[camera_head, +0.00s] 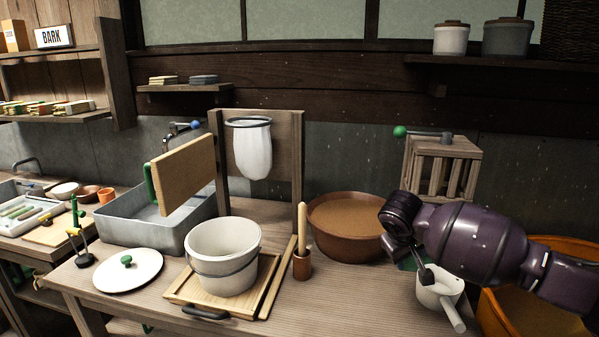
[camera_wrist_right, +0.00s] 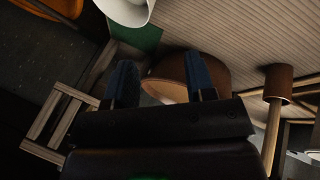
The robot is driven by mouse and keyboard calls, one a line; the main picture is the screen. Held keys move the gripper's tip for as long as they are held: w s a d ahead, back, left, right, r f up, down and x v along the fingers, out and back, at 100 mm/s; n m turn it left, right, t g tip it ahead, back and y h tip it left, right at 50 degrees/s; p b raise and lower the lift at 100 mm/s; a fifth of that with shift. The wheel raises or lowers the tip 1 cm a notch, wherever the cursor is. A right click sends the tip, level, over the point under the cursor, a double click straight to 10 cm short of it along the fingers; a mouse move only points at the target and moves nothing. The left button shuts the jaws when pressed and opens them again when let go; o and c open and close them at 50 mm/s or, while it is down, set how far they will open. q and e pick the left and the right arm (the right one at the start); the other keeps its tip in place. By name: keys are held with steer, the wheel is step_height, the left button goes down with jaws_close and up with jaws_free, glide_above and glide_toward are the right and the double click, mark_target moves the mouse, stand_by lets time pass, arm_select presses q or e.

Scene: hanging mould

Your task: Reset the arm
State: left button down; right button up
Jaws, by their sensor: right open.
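My right gripper (camera_head: 424,272) hangs at the right side of the table, beside and partly in front of a white handled cup (camera_head: 441,291). In the right wrist view its two blue fingers (camera_wrist_right: 160,82) stand apart with nothing held between them. The white cup (camera_wrist_right: 128,9) shows at the top edge of that view, beyond the fingertips, near a green patch (camera_wrist_right: 140,37). A brown bowl (camera_wrist_right: 168,80) lies behind the fingers. I cannot tell whether the gripper touches the cup. My left gripper is not in view.
The brown basin (camera_head: 345,245), a wooden rack (camera_head: 440,165) and an orange tub (camera_head: 525,312) surround the right arm. A white bucket (camera_head: 222,252) stands on a wooden tray in mid-table. A white bag (camera_head: 252,152) hangs behind it. A pestle-like stick stands in a brown cup (camera_head: 302,265).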

steer(key=w+a+r+n+t+y, duration=0.3)
steer(key=a+n+t+y, duration=0.15)
steer(key=a, duration=0.45)
steer(key=s+a+f+n+t+y, duration=0.2)
steer(key=s+a+f+t+y, duration=0.2)
steer(key=s+a+y, duration=0.2)
steer(key=s+d+f+m+h, duration=0.2)
steer(key=s+d+f, duration=0.3)
steer(key=s+f, duration=0.3)
steer(key=s+d+f+m+g+h, duration=0.1)
steer(key=s+d+f, duration=0.4)
steer(key=s, duration=1)
steer(key=s+d+f+m+h, duration=0.3)
steer(key=s+d+f+m, duration=0.2)
steer(key=s+f, duration=0.7)
steer(key=shift+d, duration=0.5)
steer(key=shift+s+g, duration=0.1)
steer(key=shift+g, duration=0.15)
